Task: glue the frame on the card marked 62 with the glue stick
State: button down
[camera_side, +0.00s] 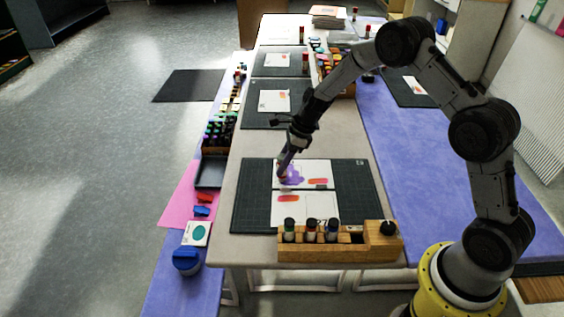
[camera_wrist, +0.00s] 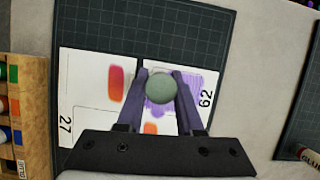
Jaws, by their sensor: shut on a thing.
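My gripper (camera_side: 287,160) is shut on the glue stick (camera_wrist: 160,88), whose round grey-green end shows between the fingers in the wrist view. In the side view the stick points down onto the card marked 62 (camera_side: 318,168), at its left part. Contact of the tip is hidden in the wrist view. Card 62 (camera_wrist: 212,82) carries a printed patch of red and orange and a broad purple smear (camera_side: 295,178), also visible around the fingers in the wrist view (camera_wrist: 190,80). The stick covers part of the smear, so its full extent is unclear.
The card marked 27 (camera_side: 290,207) lies beside card 62 on the dark mat (camera_side: 250,200). A wooden rack (camera_side: 345,245) with several sticks stands at the mat's front edge. Another glue stick (camera_wrist: 308,155) shows at the right edge of the wrist view.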

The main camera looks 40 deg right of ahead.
jog(key=shift+r, duration=3.5)
